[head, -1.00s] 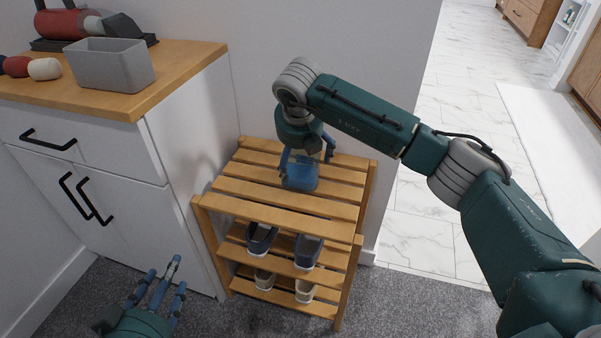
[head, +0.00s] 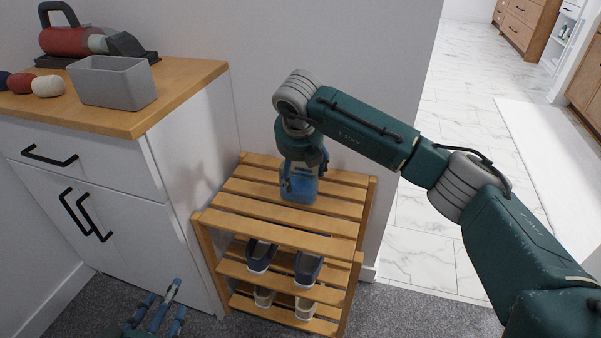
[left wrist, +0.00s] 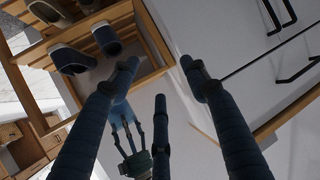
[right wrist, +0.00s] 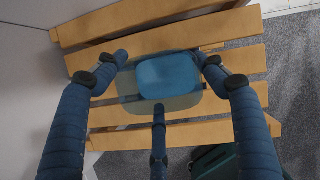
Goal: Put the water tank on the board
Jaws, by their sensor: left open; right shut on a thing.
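The water tank (head: 301,194), a translucent blue block, stands on the slatted top of the wooden shoe rack (head: 235,222). In the right wrist view the tank (right wrist: 168,77) has a bright blue top and a greyish rim around it. My right gripper (head: 300,176) points down and is shut on the tank, its fingers on either side. My left gripper (head: 158,302) is open and empty, low by the cabinet's front. The wooden board top (head: 190,82) of the white cabinet is left of the rack.
Bare wood shows right of the bin. Shoes (head: 308,268) fill the lower rack shelves. A wall stands close behind the rack.

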